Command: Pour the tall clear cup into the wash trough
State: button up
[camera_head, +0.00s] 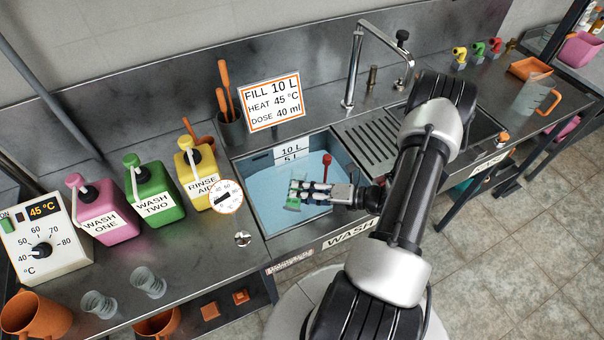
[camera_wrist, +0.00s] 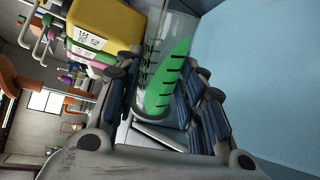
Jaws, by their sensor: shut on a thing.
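My gripper (camera_head: 322,192) is over the wash trough (camera_head: 346,163), shut on a clear cup (camera_head: 293,202) with green liquid in it. In the wrist view the cup (camera_wrist: 148,72) sits between the two fingers of my gripper (camera_wrist: 160,88). The green liquid (camera_wrist: 165,88) shows as a long patch next to dark graduation marks. The cup's exact tilt and its rim are hard to make out. No stream of liquid is visible. The trough holds pale blue water, which also fills the right of the wrist view (camera_wrist: 270,80).
Pink (camera_head: 103,215), green (camera_head: 153,193) and yellow (camera_head: 196,176) pump bottles stand left of the trough. Two small clear cups (camera_head: 148,283) stand at the front left. A red-handled tool (camera_head: 326,165) is in the trough.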

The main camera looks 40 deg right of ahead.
jog(key=shift+w+d+f+m+g+y, duration=0.25)
jog(key=shift+w+d+m+g+y, duration=0.05)
jog(key=shift+w+d+m, duration=0.35)
dwell(0.6)
jog(key=shift+w+d+r+m+g+y+p, duration=0.1)
jog(key=shift+d+r+m+g+y+p, duration=0.1)
jog(key=shift+r+m+p, duration=0.25)
jog(key=shift+w+d+r+m+g+y+p, duration=0.1)
jog(key=shift+r+m+y+p, duration=0.15)
jog(key=shift+m+p, duration=0.25)
dwell(1.0)
